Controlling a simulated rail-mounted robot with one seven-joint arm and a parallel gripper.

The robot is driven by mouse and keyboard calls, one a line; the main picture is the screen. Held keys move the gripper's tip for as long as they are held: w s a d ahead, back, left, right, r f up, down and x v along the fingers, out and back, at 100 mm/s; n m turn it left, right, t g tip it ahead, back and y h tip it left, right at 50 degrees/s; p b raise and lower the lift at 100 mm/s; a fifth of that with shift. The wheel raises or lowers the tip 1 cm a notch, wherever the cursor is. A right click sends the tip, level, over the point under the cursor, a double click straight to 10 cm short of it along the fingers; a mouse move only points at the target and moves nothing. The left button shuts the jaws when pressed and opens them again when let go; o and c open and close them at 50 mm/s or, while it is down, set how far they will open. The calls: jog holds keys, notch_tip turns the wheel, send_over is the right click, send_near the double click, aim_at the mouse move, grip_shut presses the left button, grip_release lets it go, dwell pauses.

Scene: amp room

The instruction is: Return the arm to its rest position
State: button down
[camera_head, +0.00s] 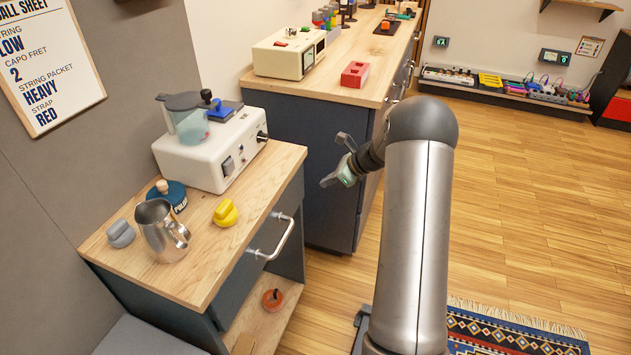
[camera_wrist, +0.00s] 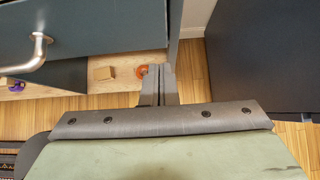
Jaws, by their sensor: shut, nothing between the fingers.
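My arm rises at the right of centre in the head view and bends over at its top. My gripper (camera_head: 334,160) hangs in the air to the right of the small wooden-topped cabinet (camera_head: 232,262), in front of the larger dark cabinet (camera_head: 320,190). It is apart from both. In the wrist view my gripper (camera_wrist: 158,75) has its two fingers together with nothing between them. Below it show the floor and a wooden lower shelf (camera_wrist: 120,77) with an orange-red round object (camera_wrist: 141,72). The cabinet's handle (camera_wrist: 36,55) is at the upper left there.
The small cabinet's top holds a white machine (camera_head: 208,158), a metal pitcher (camera_head: 158,230), a yellow knob-like piece (camera_head: 226,213) and a grey one (camera_head: 121,233). A drawer handle (camera_head: 276,238) sticks out nearby. Open wooden floor (camera_head: 520,200) lies right; a patterned rug (camera_head: 500,335) lies at front.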

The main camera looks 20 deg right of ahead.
jog(key=v, duration=0.8)
jog(key=s+a+r+n+g+h+p, duration=0.1)
jog(key=s+a+r+n+g+p, duration=0.15)
jog(key=s+a+r+n, duration=0.55)
jog(key=s+a+r+n+g+h+p, duration=0.15)
jog(key=s+a+r+n+p, duration=0.35)
jog(key=a, duration=0.5)
jog(key=s+a+r+n+g+h+p, duration=0.1)
jog(key=s+a+n+h, duration=0.1)
jog(key=s+n, duration=0.5)
jog(key=s+a+r+n+h+p, duration=0.2)
jog(key=s+n, duration=0.4)
jog(key=s, duration=0.8)
jog(key=shift+a+r+n+g, duration=0.3)
jog(key=shift+a+n+g, duration=0.1)
jog(key=shift+a, duration=0.1)
